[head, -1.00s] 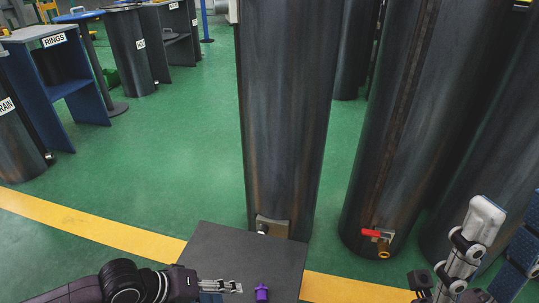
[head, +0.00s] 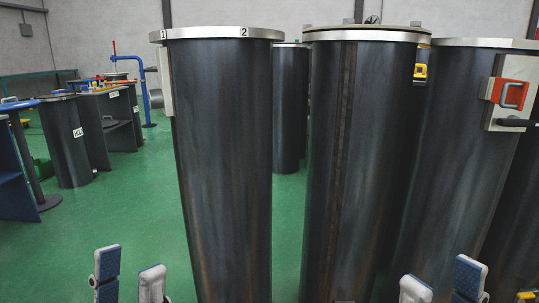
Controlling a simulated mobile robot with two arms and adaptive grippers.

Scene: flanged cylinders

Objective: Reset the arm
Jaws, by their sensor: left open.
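My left gripper (head: 130,272) stands at the lower left of the head view with its fingers pointing up. Its two pads are apart, with nothing between them. My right gripper (head: 441,279) stands at the lower right, also fingers up, pads apart and empty. The rest of both arms is below the picture. Both grippers appear in front of the tall dark flanged cylinders, and I see no contact. The nearest cylinder (head: 225,170) has a pale flange (head: 215,33) marked 1 and 2.
A second cylinder (head: 365,160) and a third (head: 460,150) stand to the right. The third is beside a panel with an orange-red handle (head: 510,94). At left are a blue-topped stand (head: 18,104) and a labelled cylinder (head: 68,140). Green floor (head: 120,210) lies open between.

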